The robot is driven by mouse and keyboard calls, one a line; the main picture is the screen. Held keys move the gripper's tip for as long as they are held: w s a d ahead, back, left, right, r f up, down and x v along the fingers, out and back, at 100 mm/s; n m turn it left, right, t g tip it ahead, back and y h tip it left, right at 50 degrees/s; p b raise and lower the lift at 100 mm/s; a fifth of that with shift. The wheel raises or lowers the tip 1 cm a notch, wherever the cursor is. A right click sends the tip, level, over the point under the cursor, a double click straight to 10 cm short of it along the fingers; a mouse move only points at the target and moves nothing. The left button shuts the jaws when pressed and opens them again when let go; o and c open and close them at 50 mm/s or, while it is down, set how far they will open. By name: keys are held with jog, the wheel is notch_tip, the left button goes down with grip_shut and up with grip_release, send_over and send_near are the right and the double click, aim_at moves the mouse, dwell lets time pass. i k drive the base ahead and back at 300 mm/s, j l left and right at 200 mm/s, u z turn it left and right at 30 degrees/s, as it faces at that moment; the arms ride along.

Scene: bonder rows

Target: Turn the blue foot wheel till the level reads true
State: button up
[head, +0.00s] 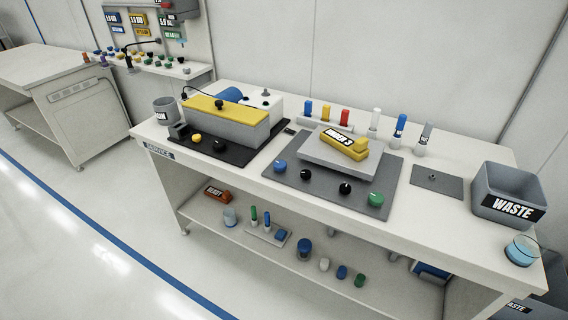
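A blue knob (279,166), likely the blue foot wheel, sits at the left front corner of a dark grey plate (300,194) on the white bench. Two black knobs (345,188) and a green knob (375,199) stand along the same front edge. A light grey block (320,154) rests on the plate and carries a yellow labelled piece (345,143). No level reading can be made out. My gripper is not in view.
A yellow-topped grey machine (226,117) stands on a black mat to the left. A rack of coloured pegs (326,118) stands behind the plate. A grey WASTE bin (508,193) and a glass of blue liquid (521,250) are at the right.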

aim_at(279, 165)
jog(key=i+l, duration=0.15)
jog(key=i, duration=0.35)
jog(key=i+l+u, duration=0.15)
jog(key=i, duration=0.3)
jog(key=k+j+u, duration=0.1)
jog(key=k+j, duration=0.15)
jog(key=k, duration=0.3)
jog(key=k+j+u, duration=0.1)
jog(key=k+j, duration=0.2)
jog(key=k, duration=0.2)
jog(key=i, duration=0.5)
